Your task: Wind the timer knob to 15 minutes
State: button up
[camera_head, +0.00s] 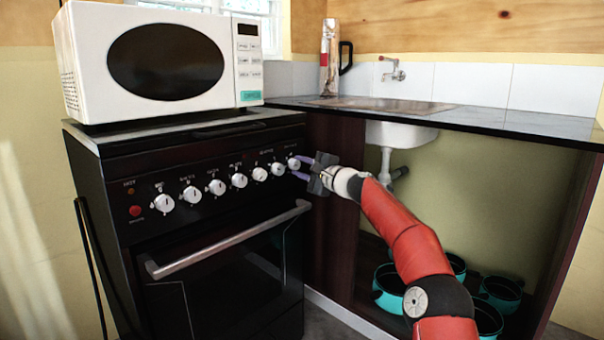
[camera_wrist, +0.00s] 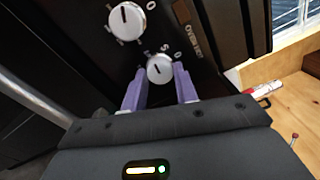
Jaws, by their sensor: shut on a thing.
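A row of white knobs runs along the black stove's front panel (camera_head: 145,222). My gripper (camera_head: 303,166) reaches in from the right and is shut on the rightmost knob (camera_head: 293,163). In the wrist view the two purple fingers of my gripper (camera_wrist: 160,82) stand on either side of this white knob (camera_wrist: 160,68). A short dark line marks its face, and small white print sits above it. I cannot read which knob is labelled as the timer, and the fingers and body of my gripper hide the panel below the held knob.
The neighbouring knob (camera_wrist: 127,21) is close beside the held one. A white microwave (camera_head: 165,60) stands on the stove, and a metal oven handle (camera_head: 230,240) juts out below the knobs. To the right are a counter (camera_head: 480,120) with a sink and several teal pots (camera_head: 388,288) below.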

jog(key=n+b, duration=0.1)
jog(key=n, duration=0.5)
jog(key=shift+f+n, duration=0.15)
jog(key=shift+n, duration=0.25)
jog(key=n, duration=0.6)
jog(key=shift+n+g, duration=0.3)
jog(key=shift+g, duration=0.1)
jog(key=o, duration=1)
jog(key=shift+d+b, duration=0.1)
jog(key=shift+b, duration=0.3)
